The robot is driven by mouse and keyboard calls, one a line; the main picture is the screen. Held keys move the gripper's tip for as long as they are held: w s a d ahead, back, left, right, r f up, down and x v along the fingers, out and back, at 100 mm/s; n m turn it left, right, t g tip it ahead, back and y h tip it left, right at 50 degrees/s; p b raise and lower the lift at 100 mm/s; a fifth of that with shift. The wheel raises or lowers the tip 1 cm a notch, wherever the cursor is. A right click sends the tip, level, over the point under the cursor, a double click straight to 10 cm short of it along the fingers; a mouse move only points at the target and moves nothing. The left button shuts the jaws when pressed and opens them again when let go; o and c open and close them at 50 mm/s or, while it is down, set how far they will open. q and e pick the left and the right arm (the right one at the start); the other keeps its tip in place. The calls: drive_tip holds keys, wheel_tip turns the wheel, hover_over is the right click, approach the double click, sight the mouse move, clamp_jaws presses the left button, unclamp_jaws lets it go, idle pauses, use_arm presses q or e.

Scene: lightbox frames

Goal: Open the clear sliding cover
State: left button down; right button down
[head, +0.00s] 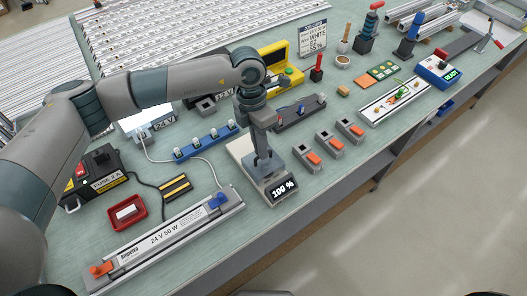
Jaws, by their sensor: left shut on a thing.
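My left gripper (263,168) reaches down over a pale flat unit (241,152) with a dark "100 %" display (284,189) at its front. It is shut on a small part at this unit, which the fingers mostly hide. I cannot tell whether that part belongs to a clear cover. No clear sliding cover can be made out for certain. My right gripper is not in view.
A long "24 V 50 W" frame (160,240) lies at front left, near a red tray (127,212). Several small grey clamps with orange parts (313,158) stand right of the gripper. A yellow case (285,60) and a black block (300,110) stand behind.

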use_arm(q)
drive_tip(key=w+a+b, duration=0.2)
drive_tip(key=w+b, duration=0.1)
drive_tip(key=w+a+b, duration=0.1)
drive_tip(key=w, duration=0.1)
drive_tip(key=shift+a+f+b, duration=0.15)
drive_tip(key=shift+a+b, duration=0.15)
drive_tip(key=shift+w+a+r, duration=0.2)
drive_tip(key=shift+w+a, duration=0.1)
drive_tip(key=shift+w, duration=0.1)
drive_tip(key=c, duration=1.9)
unclamp_jaws()
